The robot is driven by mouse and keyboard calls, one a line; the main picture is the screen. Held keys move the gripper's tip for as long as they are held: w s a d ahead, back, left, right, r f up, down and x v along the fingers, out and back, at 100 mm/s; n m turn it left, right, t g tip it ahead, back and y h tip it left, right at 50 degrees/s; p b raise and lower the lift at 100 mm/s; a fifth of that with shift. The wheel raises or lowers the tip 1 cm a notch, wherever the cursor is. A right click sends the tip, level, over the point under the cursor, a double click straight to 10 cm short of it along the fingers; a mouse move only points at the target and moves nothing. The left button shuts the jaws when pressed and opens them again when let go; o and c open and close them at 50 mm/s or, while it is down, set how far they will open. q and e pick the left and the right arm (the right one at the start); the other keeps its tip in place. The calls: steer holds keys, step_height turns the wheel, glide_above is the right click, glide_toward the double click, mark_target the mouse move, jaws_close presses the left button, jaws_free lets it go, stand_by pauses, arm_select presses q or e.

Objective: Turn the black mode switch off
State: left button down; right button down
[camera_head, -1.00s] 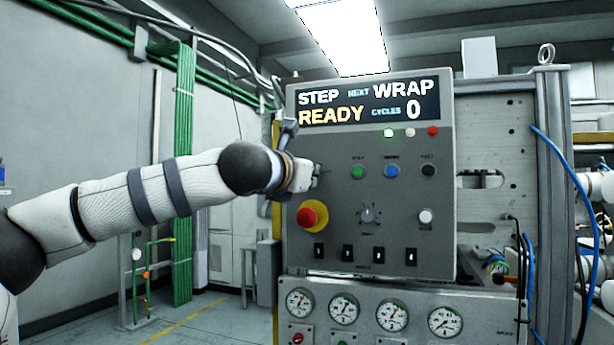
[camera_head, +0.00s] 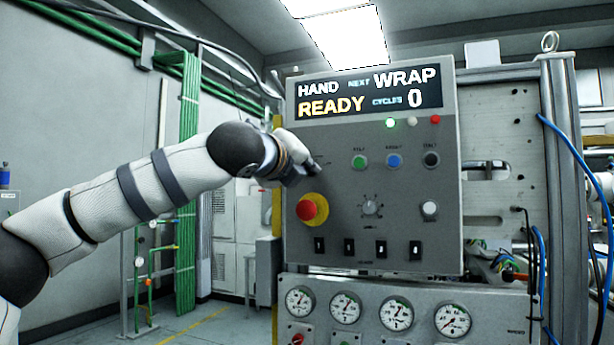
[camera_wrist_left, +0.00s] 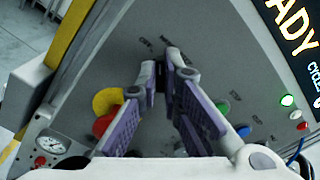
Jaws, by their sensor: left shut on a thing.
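The grey control panel (camera_head: 430,240) faces me. Its display (camera_head: 368,90) reads HAND, NEXT WRAP, READY, CYCLES 0. My left gripper (camera_head: 312,170) is at the panel's upper left, above the red stop button (camera_head: 307,209). In the left wrist view my left gripper (camera_wrist_left: 161,78) has its fingertips close together at the panel face, shut on the black mode switch (camera_wrist_left: 160,76). The fingers hide most of the switch, and its exact angle is hard to tell. Small labels around it are too blurred to read. My right gripper does not show.
Green, blue and black buttons (camera_head: 394,160) sit right of the gripper. A rotary knob (camera_head: 370,207) and a white button (camera_head: 429,208) are lower. Several black rockers line the bottom, above a gauge panel (camera_head: 375,325). Blue cables (camera_head: 548,123) hang at the right.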

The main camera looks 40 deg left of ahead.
arm_select(q)
steer(key=n, duration=0.1)
steer(key=n+b, duration=0.2)
steer(key=shift+w+f+n, duration=0.1)
steer(key=shift+f+n, duration=0.15)
steer(key=shift+n, duration=0.05)
steer(key=shift+r+n+b, duration=0.1)
steer(key=shift+n+b, duration=0.45)
steer(key=shift+n, duration=0.05)
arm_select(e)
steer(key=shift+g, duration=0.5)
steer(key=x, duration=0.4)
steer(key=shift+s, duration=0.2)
arm_select(q)
steer(key=shift+r, duration=0.1)
steer(key=c, duration=1.8)
jaws_free()
steer(key=shift+o, duration=0.2)
steer(key=v, duration=1.2)
